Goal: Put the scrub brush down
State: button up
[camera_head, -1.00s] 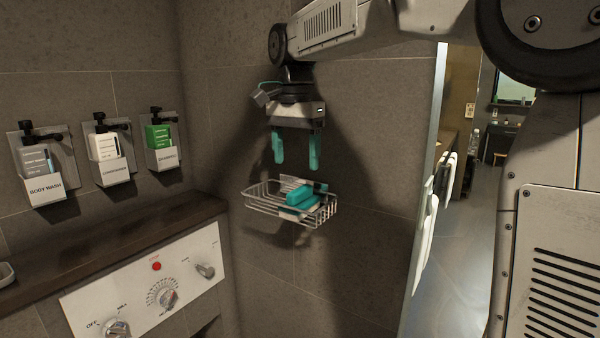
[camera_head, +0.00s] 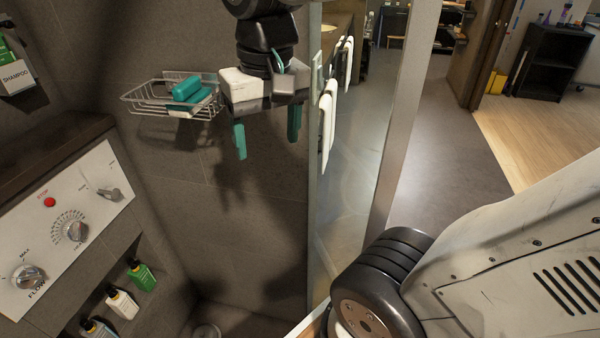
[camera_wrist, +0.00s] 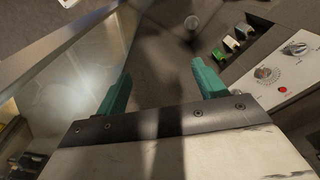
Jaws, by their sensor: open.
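The scrub brush (camera_head: 187,88), teal on top with a pale lower part, lies in the wire basket (camera_head: 140,107) on the tiled wall. My gripper (camera_head: 267,142) hangs to the right of the basket, apart from it, with its teal fingers spread and nothing between them. In the wrist view my gripper (camera_wrist: 157,82) is also open and empty, over wall and floor. The brush and basket do not show in the wrist view.
A control panel (camera_head: 68,228) with knobs and a red button is at the left, above a niche with several bottles (camera_head: 122,302). A glass panel with a metal frame (camera_head: 313,150) and towels (camera_head: 328,125) stands just right of my gripper.

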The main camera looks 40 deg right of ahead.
jog(key=s+f+n, duration=0.2)
jog(key=s+f, duration=0.3)
jog(key=shift+d+f, duration=0.15)
jog(key=shift+f, duration=0.15)
jog(key=shift+s, duration=0.1)
dwell(0.7)
